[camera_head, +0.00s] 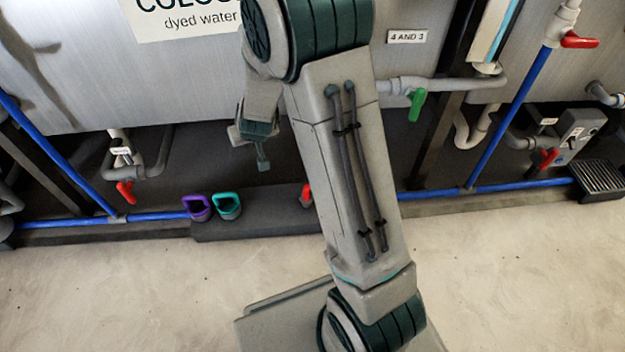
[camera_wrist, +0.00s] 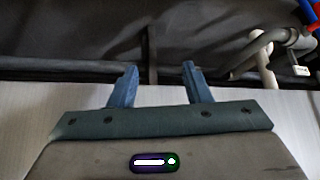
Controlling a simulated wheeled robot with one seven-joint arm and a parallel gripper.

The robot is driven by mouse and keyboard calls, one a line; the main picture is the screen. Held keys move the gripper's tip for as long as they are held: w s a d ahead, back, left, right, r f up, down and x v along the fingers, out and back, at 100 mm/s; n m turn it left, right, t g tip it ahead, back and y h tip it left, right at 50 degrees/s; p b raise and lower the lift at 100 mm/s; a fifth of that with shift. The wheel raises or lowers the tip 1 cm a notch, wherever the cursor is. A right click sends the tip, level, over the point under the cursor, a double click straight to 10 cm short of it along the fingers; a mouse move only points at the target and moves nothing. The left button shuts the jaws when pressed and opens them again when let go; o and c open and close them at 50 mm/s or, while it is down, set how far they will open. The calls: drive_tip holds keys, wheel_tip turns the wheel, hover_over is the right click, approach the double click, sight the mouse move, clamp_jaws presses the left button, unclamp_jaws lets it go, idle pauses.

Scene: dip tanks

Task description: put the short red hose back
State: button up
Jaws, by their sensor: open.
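My gripper (camera_wrist: 156,82) is open in the wrist view, with nothing between its two blue-grey fingers. In the head view my gripper (camera_head: 262,160) hangs in front of the tank's lower edge, above and left of a dark ledge (camera_head: 255,224). A small red piece (camera_head: 306,195) shows at my arm's left edge, on that ledge and mostly hidden by my arm. I cannot tell whether it is part of the short red hose. No red hose is clearly visible in either view.
A purple ring-shaped piece (camera_head: 197,207) and a teal one (camera_head: 229,205) stand on the ledge. Blue pipes (camera_head: 455,190) run low along the tanks. Red valve handles (camera_head: 126,192) and a green one (camera_head: 417,104) stick out. A black ribbed pedal (camera_head: 600,178) lies right. The floor in front is clear.

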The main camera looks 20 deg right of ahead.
drive_tip(key=s+d+r+g, duration=0.2)
drive_tip(key=s+r, duration=0.2)
drive_tip(key=s, duration=0.5)
drive_tip(key=s+d+r+g, duration=0.2)
drive_tip(key=s+r, duration=0.2)
drive_tip(key=s, duration=0.5)
drive_tip(key=s+d+r+g, duration=0.1)
drive_tip(key=s+r, duration=0.3)
drive_tip(key=s, duration=0.5)
drive_tip(key=shift+s+d+r+g, duration=0.2)
drive_tip(key=shift+s+d+g, duration=0.2)
drive_tip(key=shift+d, duration=0.1)
wheel_tip(320, 180, up, 42)
drive_tip(key=t+p, duration=0.1)
drive_tip(key=p, duration=3.7)
drive_tip(key=shift+f+m+t, duration=0.2)
drive_tip(key=shift+m+t, duration=0.1)
